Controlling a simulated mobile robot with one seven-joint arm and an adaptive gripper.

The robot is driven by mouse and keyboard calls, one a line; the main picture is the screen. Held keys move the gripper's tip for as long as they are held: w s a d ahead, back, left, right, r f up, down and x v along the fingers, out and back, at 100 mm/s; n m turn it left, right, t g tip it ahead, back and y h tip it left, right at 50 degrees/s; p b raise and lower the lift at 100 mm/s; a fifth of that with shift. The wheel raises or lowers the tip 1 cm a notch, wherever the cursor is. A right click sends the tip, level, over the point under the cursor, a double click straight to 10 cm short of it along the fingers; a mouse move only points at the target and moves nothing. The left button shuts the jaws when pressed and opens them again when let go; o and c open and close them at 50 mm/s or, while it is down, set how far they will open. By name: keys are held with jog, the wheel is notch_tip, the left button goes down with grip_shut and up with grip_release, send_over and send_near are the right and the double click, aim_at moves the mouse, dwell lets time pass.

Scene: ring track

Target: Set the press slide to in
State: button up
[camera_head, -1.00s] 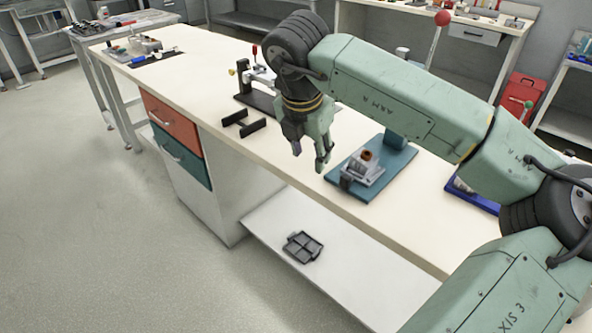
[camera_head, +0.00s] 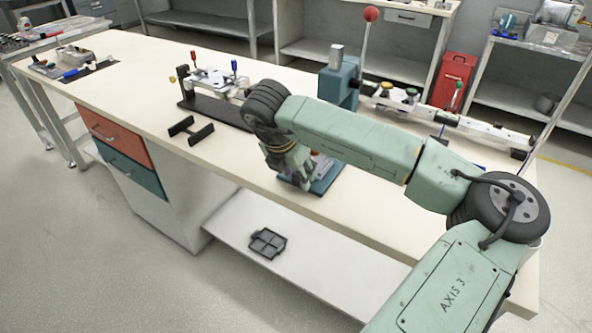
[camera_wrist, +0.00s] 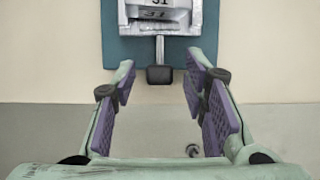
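The press (camera_head: 340,82) is a teal column with a red-ball lever (camera_head: 371,14) on a teal base plate (camera_head: 328,183). In the wrist view, its slide (camera_wrist: 160,14) is a grey metal block with a short rod ending in a black knob (camera_wrist: 159,74). The knob sticks out past the front edge of the plate, toward me. My gripper (camera_head: 300,186) is at the plate's front and hides much of the slide in the head view. In the wrist view, my gripper (camera_wrist: 161,84) is open, with purple pads on both sides of the knob and visible gaps.
A black-based fixture (camera_head: 215,100) with red and blue handles stands left of the press. Two black brackets (camera_head: 191,130) lie on the bench near it. A white rail assembly (camera_head: 450,118) is behind my arm. A dark tray (camera_head: 267,243) lies on the lower shelf.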

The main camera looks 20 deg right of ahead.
grip_shut()
dwell(0.6)
dwell(0.3)
